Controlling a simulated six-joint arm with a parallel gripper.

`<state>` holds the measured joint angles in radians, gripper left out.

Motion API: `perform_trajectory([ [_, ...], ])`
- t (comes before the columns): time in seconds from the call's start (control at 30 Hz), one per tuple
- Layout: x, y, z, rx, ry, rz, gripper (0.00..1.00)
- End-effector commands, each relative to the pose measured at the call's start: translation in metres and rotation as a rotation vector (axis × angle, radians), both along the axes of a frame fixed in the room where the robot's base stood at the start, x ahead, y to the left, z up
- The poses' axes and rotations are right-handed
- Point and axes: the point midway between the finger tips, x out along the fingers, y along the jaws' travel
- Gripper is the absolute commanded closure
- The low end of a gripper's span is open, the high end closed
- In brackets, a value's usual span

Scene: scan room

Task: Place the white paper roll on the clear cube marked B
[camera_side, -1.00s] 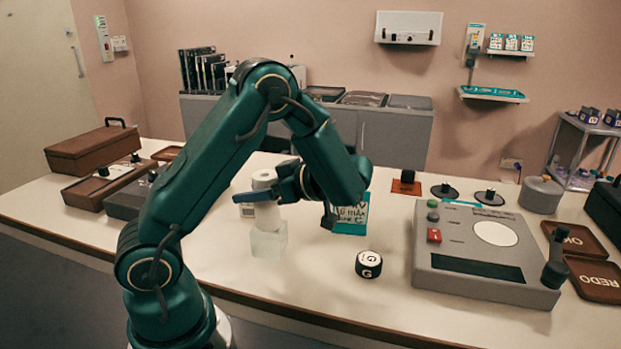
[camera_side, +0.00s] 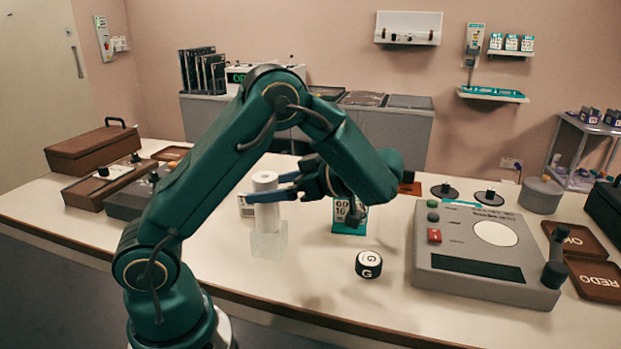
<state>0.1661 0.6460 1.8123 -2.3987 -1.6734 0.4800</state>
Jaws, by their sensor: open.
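I cannot read a letter on this cube. My gripper (camera_side: 272,192) is open, reaching in from the right at the roll's height. Its blue fingers lie level, one seen across the front of the roll and one near its upper right side. I cannot tell whether a finger touches the roll.
A black and white round piece marked G (camera_side: 368,264) and a teal-and-white box (camera_side: 346,215) stand to the right of the cube. A large grey console (camera_side: 485,255) fills the right side. The table front between is clear.

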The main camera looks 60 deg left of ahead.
Motion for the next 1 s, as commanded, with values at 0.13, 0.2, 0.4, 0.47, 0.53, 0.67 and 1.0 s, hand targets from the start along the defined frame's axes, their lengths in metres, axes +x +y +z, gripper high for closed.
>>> perform_trajectory([
  [0.13,0.014,-0.021,0.009,-0.001,-0.004,-0.003,0.12],
  [0.2,0.02,-0.028,0.013,0.0,-0.002,-0.002,0.12],
  [0.4,0.031,-0.046,0.022,0.0,-0.001,-0.002,0.12],
  [0.47,0.033,-0.049,0.024,0.001,0.0,-0.002,0.12],
  [0.53,0.035,-0.052,0.026,0.0,0.0,-0.001,0.12],
  [0.67,0.039,-0.053,0.028,0.002,-0.017,-0.011,0.12],
  [1.0,0.154,-0.013,0.103,0.064,-0.61,-0.58,0.12],
])
